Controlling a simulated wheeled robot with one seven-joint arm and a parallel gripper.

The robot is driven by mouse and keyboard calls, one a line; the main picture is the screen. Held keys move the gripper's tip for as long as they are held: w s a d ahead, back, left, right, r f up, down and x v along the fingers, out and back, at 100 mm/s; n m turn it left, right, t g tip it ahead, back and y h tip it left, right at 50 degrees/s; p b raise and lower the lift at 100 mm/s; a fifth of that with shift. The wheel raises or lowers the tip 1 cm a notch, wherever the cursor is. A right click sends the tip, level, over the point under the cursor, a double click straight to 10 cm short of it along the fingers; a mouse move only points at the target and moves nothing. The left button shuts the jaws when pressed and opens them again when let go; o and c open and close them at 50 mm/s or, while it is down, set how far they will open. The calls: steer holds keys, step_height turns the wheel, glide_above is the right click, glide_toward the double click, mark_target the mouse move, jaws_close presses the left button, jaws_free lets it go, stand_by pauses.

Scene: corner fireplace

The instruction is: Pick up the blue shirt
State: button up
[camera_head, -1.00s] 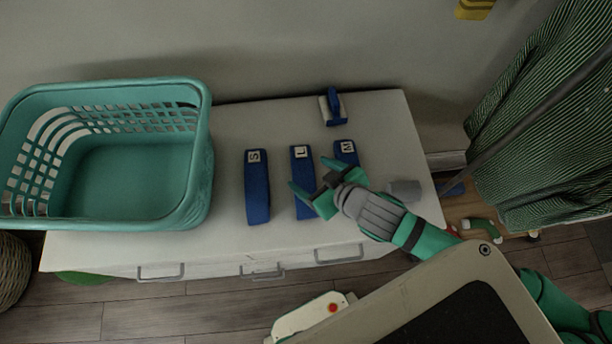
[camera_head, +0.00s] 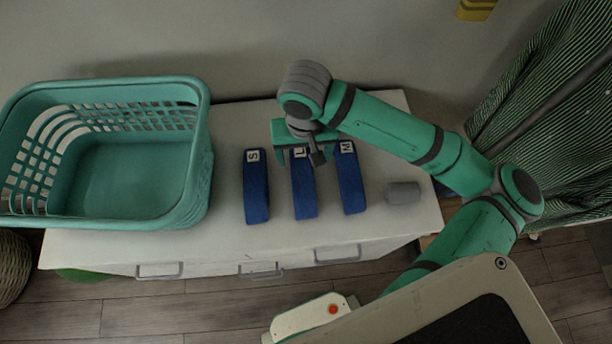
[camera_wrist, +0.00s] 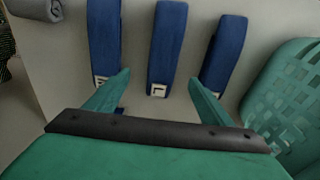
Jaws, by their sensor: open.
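Three folded blue shirts lie in a row on the white dresser top: the S shirt (camera_head: 256,192), the L shirt (camera_head: 304,190) and the M shirt (camera_head: 350,185), each with a white letter tag at its far end. My gripper (camera_head: 297,152) is above the tagged end of the L shirt, with its jaws open. In the wrist view, my gripper (camera_wrist: 160,92) has one finger to each side of the L shirt (camera_wrist: 166,45). The M shirt (camera_wrist: 104,40) is on the left there and the S shirt (camera_wrist: 224,52) on the right. No shirt is between closed fingers.
A teal laundry basket (camera_head: 205,150) stands on the left of the dresser (camera_head: 225,235). A grey rolled cloth (camera_head: 403,192) lies right of the shirts. A green striped curtain (camera_head: 550,110) hangs at the right. The wall is close behind the dresser.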

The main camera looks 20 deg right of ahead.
mark_target(303, 175)
steer(key=shift+s+a+g, duration=0.3)
steer(key=shift+a+g, duration=0.1)
steer(key=shift+a, duration=0.1)
steer(key=shift+d+f, duration=0.15)
steer(key=shift+f, duration=5)
steer(key=c, duration=1.3)
